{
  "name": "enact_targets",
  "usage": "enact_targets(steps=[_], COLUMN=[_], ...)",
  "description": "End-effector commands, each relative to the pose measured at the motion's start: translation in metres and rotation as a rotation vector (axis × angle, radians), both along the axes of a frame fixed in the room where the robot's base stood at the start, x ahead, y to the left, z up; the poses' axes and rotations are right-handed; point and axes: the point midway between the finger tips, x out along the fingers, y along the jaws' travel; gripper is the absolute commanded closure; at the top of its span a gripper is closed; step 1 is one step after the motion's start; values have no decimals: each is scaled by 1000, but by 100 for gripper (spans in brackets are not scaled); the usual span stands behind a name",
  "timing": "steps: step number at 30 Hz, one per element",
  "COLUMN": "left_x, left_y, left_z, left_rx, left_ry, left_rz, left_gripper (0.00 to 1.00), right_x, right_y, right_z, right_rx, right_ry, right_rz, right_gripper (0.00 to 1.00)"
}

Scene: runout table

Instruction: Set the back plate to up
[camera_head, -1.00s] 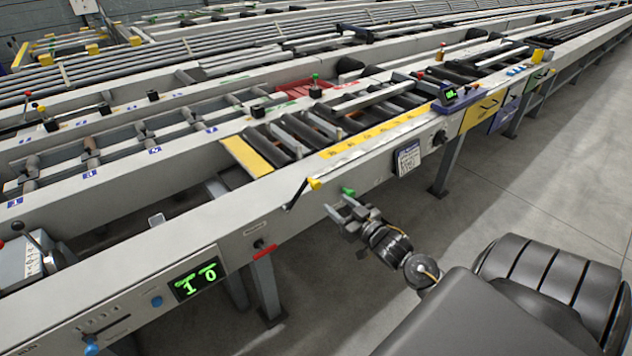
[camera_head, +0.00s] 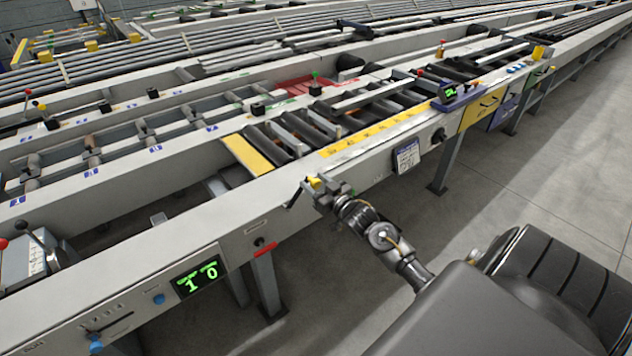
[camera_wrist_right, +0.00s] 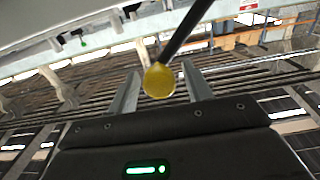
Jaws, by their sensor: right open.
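A black lever with a yellow knob (camera_head: 315,183) sticks out from the front of the pale grey runout beam (camera_head: 210,215). I cannot tell from the frames whether the back plate is up or down. My right gripper (camera_head: 324,188) is at the knob, with its fingers open. In the right wrist view the yellow knob (camera_wrist_right: 159,80) sits between the two spread fingers of the right gripper (camera_wrist_right: 163,75), with a gap on each side. The black lever arm runs up and right from it. My left gripper is not in view.
A white notice (camera_head: 407,155) hangs to the right. A steel leg (camera_head: 267,285) stands below. The floor (camera_head: 520,200) at the right is clear.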

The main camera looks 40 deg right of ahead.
Motion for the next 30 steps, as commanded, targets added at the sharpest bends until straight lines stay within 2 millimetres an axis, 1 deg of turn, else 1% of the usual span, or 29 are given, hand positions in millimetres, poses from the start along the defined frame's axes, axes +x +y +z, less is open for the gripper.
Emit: enact_targets(steps=[8, 11, 20, 22, 23, 26, 30], left_x=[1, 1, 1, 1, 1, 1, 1], left_y=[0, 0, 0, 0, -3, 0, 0], left_z=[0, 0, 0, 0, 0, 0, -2], left_rx=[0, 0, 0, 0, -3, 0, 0], left_ry=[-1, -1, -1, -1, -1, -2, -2], left_rz=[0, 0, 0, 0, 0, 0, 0], left_gripper=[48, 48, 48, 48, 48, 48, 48], right_x=[2, 2, 1, 1, 2, 3, 11], right_y=[0, 0, 0, 0, -4, -1, 6], right_z=[0, 0, 0, 0, 0, 0, 2], right_rx=[0, 0, 0, 0, -1, -3, -25], right_ry=[-1, -1, 0, 0, 0, -1, 0], right_rz=[0, 0, 0, 0, -1, 0, 6], right_gripper=[50, 61, 100, 100, 100, 100, 100])
